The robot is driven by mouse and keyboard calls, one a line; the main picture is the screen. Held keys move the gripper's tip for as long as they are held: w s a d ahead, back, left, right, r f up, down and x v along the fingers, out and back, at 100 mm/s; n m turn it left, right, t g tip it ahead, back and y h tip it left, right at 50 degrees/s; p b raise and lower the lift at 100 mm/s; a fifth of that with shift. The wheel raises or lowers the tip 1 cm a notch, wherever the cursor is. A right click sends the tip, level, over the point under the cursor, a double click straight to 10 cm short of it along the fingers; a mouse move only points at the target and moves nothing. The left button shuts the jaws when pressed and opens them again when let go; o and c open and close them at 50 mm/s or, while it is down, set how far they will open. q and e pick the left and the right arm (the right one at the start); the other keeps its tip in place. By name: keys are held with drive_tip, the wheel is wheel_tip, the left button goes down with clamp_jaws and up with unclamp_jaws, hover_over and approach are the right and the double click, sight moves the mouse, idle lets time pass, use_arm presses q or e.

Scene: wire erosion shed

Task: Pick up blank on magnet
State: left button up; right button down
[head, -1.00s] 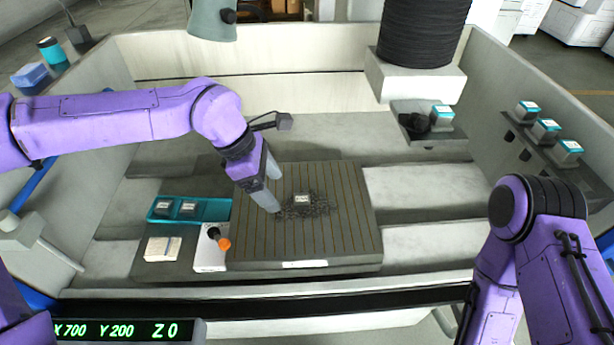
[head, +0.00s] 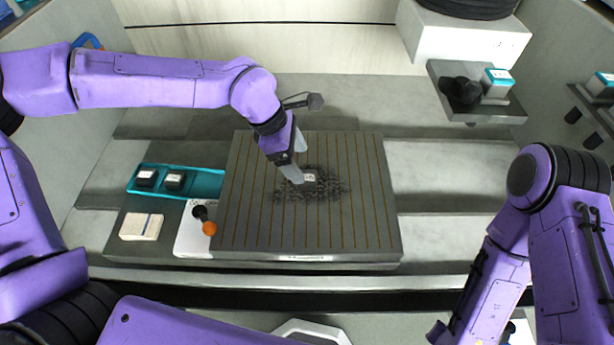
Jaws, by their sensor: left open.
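The blank (head: 310,178) is a small block with a pale top. It lies on the magnet (head: 352,225), a dark flat plate with thin brown stripes, amid a patch of dark swarf. My left gripper (head: 297,164) is open and points down over the plate. Its fingertips are close to the left side of the blank; I cannot tell whether they touch it. My right arm is at the right of the head view, but its fingers do not show clearly.
A teal tray (head: 208,184) with two dark blocks stands left of the magnet. Below it are a pale block (head: 142,227) and a white plate (head: 190,240) with an orange-ended lever (head: 209,228). A shelf (head: 478,110) at the upper right holds a teal-topped block (head: 497,82).

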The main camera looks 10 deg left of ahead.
sight(307, 177)
use_arm(q)
drive_tip(key=x, duration=0.2)
drive_tip(key=p+x, duration=0.1)
drive_tip(key=x, duration=0.2)
drive_tip(key=shift+s+a+f, duration=0.1)
drive_tip(key=shift+s+a, duration=0.1)
drive_tip(key=shift+s, duration=0.05)
drive_tip(key=shift+w+d+f, duration=0.1)
drive_tip(key=shift+d+f, duration=0.05)
drive_tip(key=shift+f, duration=0.15)
drive_tip(key=c, duration=1.4)
drive_tip(key=shift+r, duration=0.1)
